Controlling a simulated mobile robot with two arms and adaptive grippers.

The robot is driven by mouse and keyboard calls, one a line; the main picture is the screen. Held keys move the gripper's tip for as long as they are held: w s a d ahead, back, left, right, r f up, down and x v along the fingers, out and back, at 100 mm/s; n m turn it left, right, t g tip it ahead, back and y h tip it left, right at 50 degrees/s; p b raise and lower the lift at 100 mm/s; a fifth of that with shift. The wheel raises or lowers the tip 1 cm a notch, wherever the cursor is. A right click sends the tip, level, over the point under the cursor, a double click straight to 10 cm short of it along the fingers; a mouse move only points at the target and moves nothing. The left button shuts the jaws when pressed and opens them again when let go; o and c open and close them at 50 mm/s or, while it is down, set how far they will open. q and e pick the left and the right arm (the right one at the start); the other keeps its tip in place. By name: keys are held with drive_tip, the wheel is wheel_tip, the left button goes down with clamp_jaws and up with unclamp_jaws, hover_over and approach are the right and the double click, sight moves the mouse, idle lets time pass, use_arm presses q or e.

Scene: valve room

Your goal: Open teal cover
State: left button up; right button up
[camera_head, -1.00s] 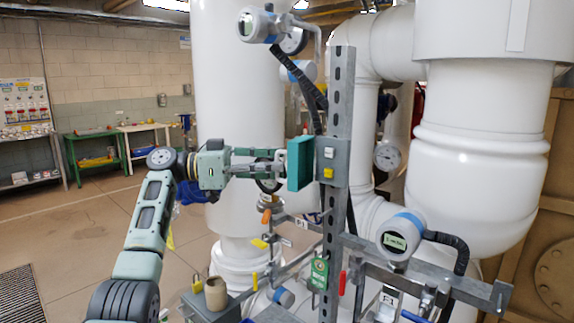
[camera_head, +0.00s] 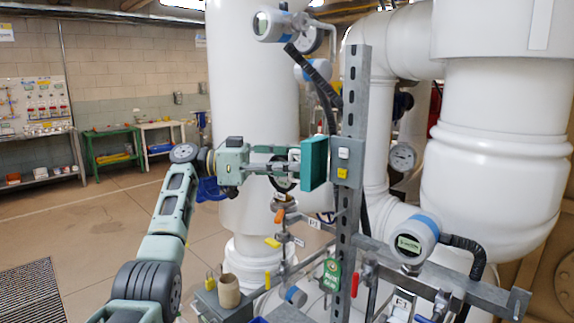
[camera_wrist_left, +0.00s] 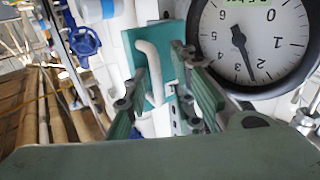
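The teal cover (camera_head: 314,163) is an upright flat panel at the left side of a grey box on a metal post. In the left wrist view the teal cover (camera_wrist_left: 166,88) carries a pale curved handle (camera_wrist_left: 150,70). My left gripper (camera_head: 296,164) reaches in from the left, its tips close to the cover's face. In the wrist view my left gripper (camera_wrist_left: 158,75) has its fingers apart, one on each side of the handle. I cannot tell whether either finger touches it. My right gripper is not in view.
The slotted post (camera_head: 354,120) stands just right of the cover. A dial gauge (camera_wrist_left: 255,45) is close beside the right finger. A thick white pipe (camera_head: 252,80) rises behind the gripper. Padlocks and tags, including a green one (camera_head: 331,275), hang below.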

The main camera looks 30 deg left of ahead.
use_arm(q)
drive_tip(key=shift+s+a, duration=0.1)
drive_tip(key=shift+a, duration=0.2)
drive_tip(key=v, duration=1.2)
drive_tip(key=shift+d, duration=0.1)
